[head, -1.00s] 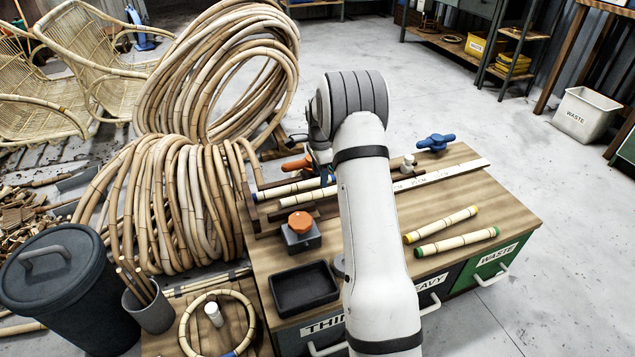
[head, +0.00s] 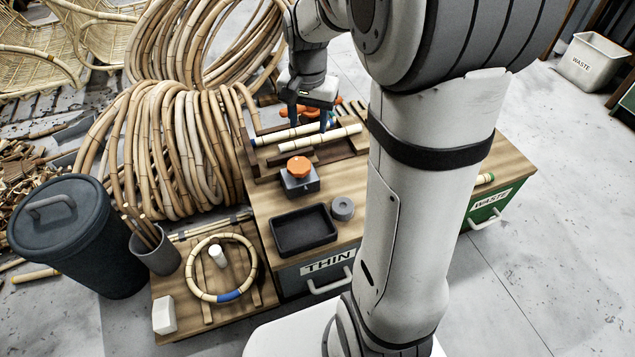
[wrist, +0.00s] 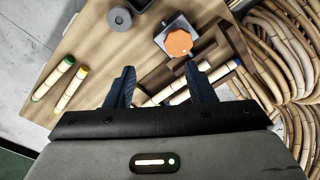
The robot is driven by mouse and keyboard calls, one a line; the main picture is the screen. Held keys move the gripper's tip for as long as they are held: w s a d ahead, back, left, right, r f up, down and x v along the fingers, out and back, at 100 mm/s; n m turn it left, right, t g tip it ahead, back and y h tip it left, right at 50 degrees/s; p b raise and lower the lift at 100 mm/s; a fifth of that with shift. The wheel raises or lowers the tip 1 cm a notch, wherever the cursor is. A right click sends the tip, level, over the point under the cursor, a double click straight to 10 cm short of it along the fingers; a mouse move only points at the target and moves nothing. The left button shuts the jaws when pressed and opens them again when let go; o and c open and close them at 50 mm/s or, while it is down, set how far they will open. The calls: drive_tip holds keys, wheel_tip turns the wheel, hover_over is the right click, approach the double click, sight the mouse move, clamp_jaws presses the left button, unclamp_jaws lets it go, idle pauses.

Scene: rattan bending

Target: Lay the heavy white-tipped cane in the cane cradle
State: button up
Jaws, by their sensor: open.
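The white-tipped cane (head: 322,138) lies low over the dark wooden cane cradle (head: 268,160) on the bench, beside a blue-tipped cane (head: 283,135). I cannot tell exactly how it rests on the cradle's rails. My gripper (head: 309,118) points down just above these canes, with its blue fingers apart. In the wrist view my open gripper (wrist: 160,75) shows its two fingers spread, with pale cane (wrist: 180,97) visible between and beyond them. A blue cane end (wrist: 237,63) shows to the right there. The fingers partly hide the canes.
An orange-topped block (head: 299,175), a black tray (head: 304,231) and a grey ring (head: 343,208) stand in front of the cradle. Yellow-tipped (wrist: 71,90) and green-tipped (wrist: 53,79) canes lie apart on bare bench. Coiled rattan (head: 165,150) crowds the left side.

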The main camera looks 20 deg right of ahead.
drive_tip(key=s+a+n, duration=0.2)
drive_tip(key=s+n, duration=0.1)
drive_tip(key=s, duration=0.5)
drive_tip(key=s+a+n, duration=0.2)
drive_tip(key=s+n, duration=0.2)
drive_tip(key=s, duration=0.5)
drive_tip(key=shift+a+f+t, duration=0.3)
drive_tip(key=shift+f, duration=0.05)
drive_tip(key=shift+s, duration=0.1)
